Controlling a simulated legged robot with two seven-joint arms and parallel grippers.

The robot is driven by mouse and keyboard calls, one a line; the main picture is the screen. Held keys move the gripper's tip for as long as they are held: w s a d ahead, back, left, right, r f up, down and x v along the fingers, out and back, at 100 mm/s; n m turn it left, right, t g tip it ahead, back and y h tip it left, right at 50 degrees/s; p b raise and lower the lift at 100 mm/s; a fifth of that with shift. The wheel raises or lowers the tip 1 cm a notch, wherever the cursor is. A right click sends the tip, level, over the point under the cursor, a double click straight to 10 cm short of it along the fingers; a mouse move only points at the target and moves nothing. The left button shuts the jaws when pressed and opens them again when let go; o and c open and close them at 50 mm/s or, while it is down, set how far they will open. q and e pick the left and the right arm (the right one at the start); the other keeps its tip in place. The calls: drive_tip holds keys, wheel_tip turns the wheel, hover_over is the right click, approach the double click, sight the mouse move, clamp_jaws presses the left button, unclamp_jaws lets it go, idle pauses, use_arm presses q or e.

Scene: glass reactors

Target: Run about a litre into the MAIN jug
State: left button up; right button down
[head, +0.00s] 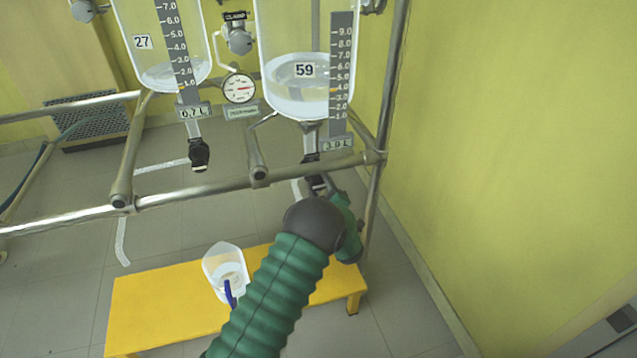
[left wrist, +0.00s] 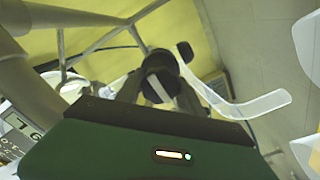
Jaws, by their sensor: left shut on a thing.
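A clear jug (head: 226,267) with a blue handle stands upright on a yellow bench (head: 165,312), with some liquid inside; I cannot read a name on it. Above is glass vessel 59 (head: 290,100), part full of clear liquid, its plate (head: 337,145) reading about 3.9 L. My left gripper (head: 316,184) is shut on the black valve handle under vessel 59, partly hidden by my arm. In the left wrist view my gripper (left wrist: 160,92) closes around the dark handle (left wrist: 160,62). My right gripper is not in view.
Vessel 27 (head: 160,73), with a 0.7 L plate (head: 194,112) and its own black valve (head: 199,154), hangs to the left. A round gauge (head: 238,88) sits between the vessels. Metal frame tubes (head: 190,195) cross in front. A yellow wall (head: 510,130) stands at right.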

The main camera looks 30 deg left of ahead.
use_arm(q)
drive_tip(key=shift+d+f, duration=0.25)
drive_tip(key=shift+f, duration=0.1)
drive_tip(key=o, duration=1.3)
drive_tip(key=shift+f, duration=0.1)
drive_tip(key=shift+c, duration=0.2)
drive_tip(key=shift+o, duration=0.7)
drive_tip(key=shift+w, duration=0.1)
drive_tip(key=shift+a+r, duration=0.1)
drive_tip(key=shift+r, duration=0.15)
drive_tip(key=p+v, duration=0.4)
drive_tip(key=v, duration=1.3)
drive_tip(key=shift+p, duration=0.35)
